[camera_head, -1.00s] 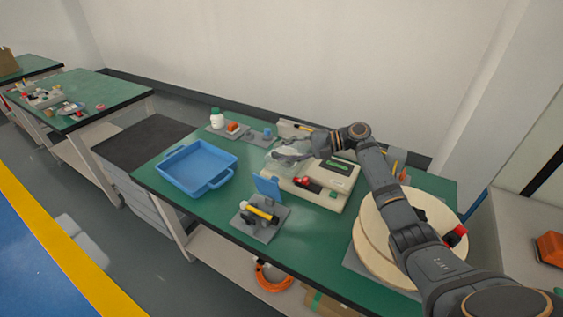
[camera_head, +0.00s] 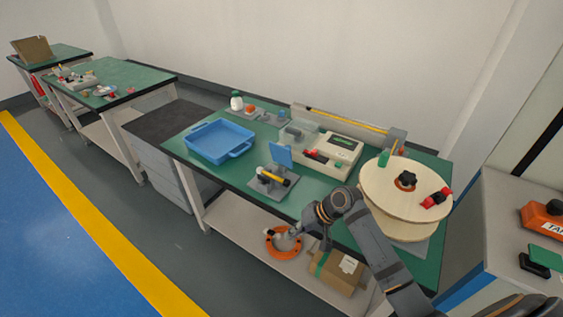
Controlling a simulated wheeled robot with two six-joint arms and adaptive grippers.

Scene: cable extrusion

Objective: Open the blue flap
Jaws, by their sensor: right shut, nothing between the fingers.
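The blue flap (camera_head: 281,154) stands up, tilted, at the back of a small grey fixture (camera_head: 262,184) on the green bench. A yellow and black cylindrical part (camera_head: 275,175) lies across the fixture in front of the flap. My right gripper (camera_head: 294,234) is shut and empty. It is in front of the bench's front edge, below and to the right of the fixture in the picture, apart from the flap. It overlaps the view of an orange ring on the lower shelf. My left gripper is not in view.
A blue tray (camera_head: 218,158) sits left of the fixture. A beige machine (camera_head: 338,145) stands behind it. A large wooden spool (camera_head: 385,187) is at the right. The lower shelf holds the orange ring (camera_head: 271,252) and a cardboard box (camera_head: 337,272).

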